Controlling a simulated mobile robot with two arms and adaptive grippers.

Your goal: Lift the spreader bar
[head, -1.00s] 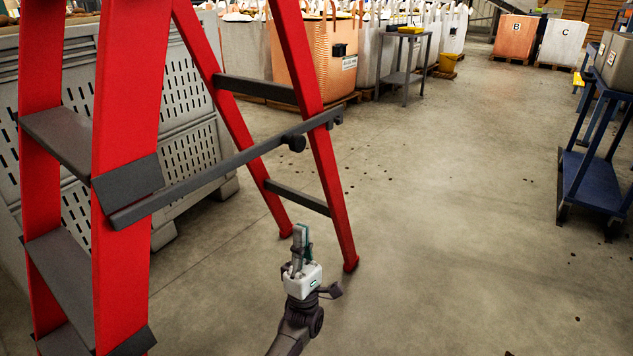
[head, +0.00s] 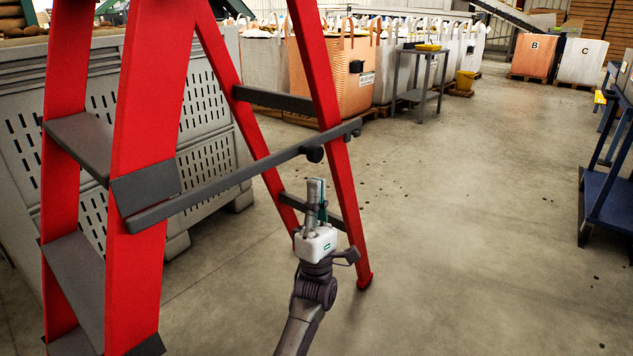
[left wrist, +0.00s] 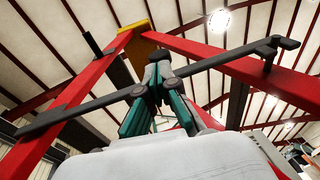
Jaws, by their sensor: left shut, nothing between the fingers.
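The spreader bar (head: 235,178) is a dark grey bar with a round knob near its far end. It spans the red stepladder (head: 150,150) from the near leg to the far leg, sloping up to the right in the head view. My left gripper (head: 316,186) points up, shut and empty, below and to the right of the knob. In the left wrist view the bar (left wrist: 85,104) crosses behind the gripper fingers (left wrist: 158,72), seen from below. I cannot tell the gap between fingertips and bar. My right gripper is not in view.
A grey slotted crate (head: 207,110) stands behind the ladder. A small grey table (head: 418,75) and large bulk bags, one an orange bag (head: 345,70), are at the back. A blue cart (head: 608,195) is at the right.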

